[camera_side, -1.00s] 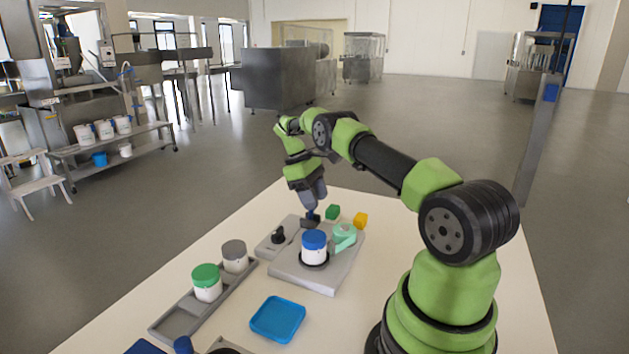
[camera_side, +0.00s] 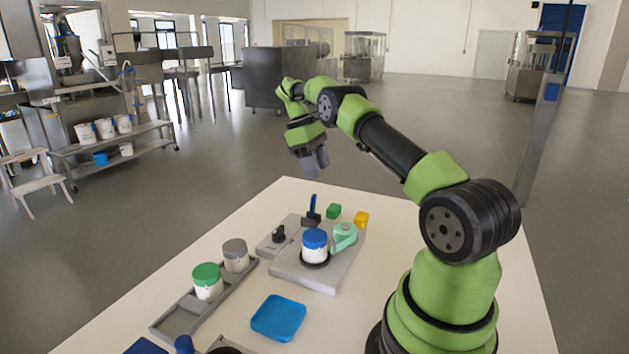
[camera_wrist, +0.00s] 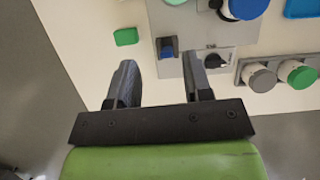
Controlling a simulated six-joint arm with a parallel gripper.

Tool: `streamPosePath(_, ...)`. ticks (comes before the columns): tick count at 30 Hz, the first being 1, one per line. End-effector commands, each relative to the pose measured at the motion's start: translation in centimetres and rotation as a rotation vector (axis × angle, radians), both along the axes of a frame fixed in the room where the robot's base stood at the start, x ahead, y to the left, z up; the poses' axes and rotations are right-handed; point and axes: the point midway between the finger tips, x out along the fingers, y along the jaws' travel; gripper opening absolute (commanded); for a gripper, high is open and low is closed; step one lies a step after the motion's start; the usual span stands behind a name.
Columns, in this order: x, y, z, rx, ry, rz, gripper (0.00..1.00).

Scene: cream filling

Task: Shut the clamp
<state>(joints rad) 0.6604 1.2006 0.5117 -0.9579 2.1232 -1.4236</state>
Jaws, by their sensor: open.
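A dark clamp-like block with a blue handle (camera_side: 313,207) stands at the back of the grey fixture plate. The handle points up, and it also shows in the wrist view (camera_wrist: 168,46). A white jar with a blue lid (camera_side: 314,246) stands in a dark ring on the plate. A mint-green part (camera_side: 344,236) is right beside the jar; I cannot tell if it belongs to the clamp. My gripper (camera_side: 314,167) is above and behind the handle, apart from it. Its fingers are open and empty in the wrist view (camera_wrist: 160,82).
A black knob (camera_side: 279,234) is on a grey panel left of the jar. A green block (camera_side: 333,210) and a yellow block (camera_side: 361,219) lie behind the plate. A grey rack (camera_side: 176,322) holds green-lidded and grey-lidded jars. A blue tray (camera_side: 278,318) lies in front.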

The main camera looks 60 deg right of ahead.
Motion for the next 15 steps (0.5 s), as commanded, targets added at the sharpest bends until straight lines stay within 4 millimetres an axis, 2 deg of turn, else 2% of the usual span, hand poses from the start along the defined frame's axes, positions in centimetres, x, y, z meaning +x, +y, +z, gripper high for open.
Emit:
streamPosePath(9,0.23,0.13,0.1,0.01,-0.278,0.003,0.46)
streamPosePath(15,0.46,0.41,-0.27,0.002,-0.362,-0.033,0.46)
